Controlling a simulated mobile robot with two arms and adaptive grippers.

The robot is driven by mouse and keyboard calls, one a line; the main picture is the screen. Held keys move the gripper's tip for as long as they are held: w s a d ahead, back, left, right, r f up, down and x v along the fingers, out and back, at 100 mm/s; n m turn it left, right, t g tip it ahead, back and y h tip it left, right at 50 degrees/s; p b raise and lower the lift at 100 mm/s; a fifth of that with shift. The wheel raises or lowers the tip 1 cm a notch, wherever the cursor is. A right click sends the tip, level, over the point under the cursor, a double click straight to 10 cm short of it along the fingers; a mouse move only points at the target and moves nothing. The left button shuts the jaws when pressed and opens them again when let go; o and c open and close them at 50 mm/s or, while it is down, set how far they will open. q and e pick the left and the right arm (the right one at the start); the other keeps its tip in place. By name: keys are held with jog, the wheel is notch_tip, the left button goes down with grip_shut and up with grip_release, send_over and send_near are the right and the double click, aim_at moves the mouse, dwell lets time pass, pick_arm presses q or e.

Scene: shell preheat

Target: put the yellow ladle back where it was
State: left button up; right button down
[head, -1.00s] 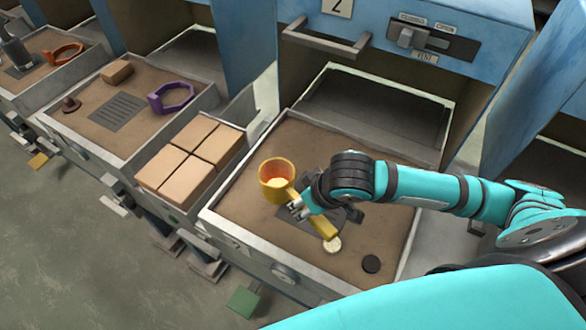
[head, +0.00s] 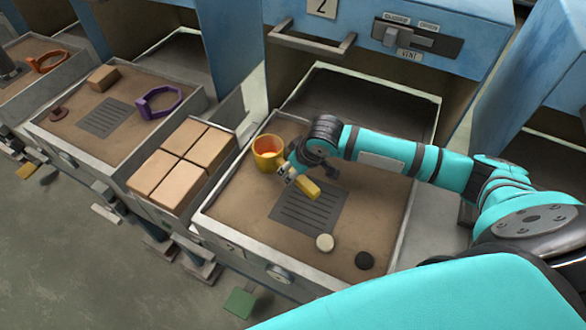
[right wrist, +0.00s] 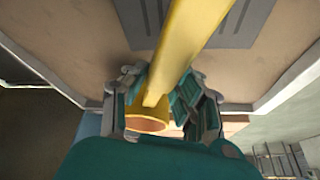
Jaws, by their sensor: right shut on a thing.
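The yellow ladle (head: 268,158) has a round cup with an orange inside and a flat yellow handle. Its cup is at the back left of the open sandy tray (head: 225,222) under the cabinet marked 2. My right gripper (head: 292,172) is shut on the handle near the cup. The handle end sticks out over the grey slotted plate. In the right wrist view the ladle's handle (right wrist: 190,45) runs between the fingers of the gripper (right wrist: 165,98), with the cup rim partly hidden below. I cannot tell whether the ladle touches the tray. My left gripper is not in view.
A pale disc (head: 325,242) and a black disc (head: 365,260) lie at the tray's front right. A box of tan bricks (head: 180,165) adjoins the tray's left side. A purple ring-shaped tool (head: 160,102) lies in the neighbouring tray. The slotted plate (head: 310,208) is clear in front.

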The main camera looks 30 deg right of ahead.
jog(key=c, duration=1)
grip_release()
jog(key=v, duration=1.2)
jog(key=shift+r+p, duration=0.1)
jog(key=shift+p, duration=0.2)
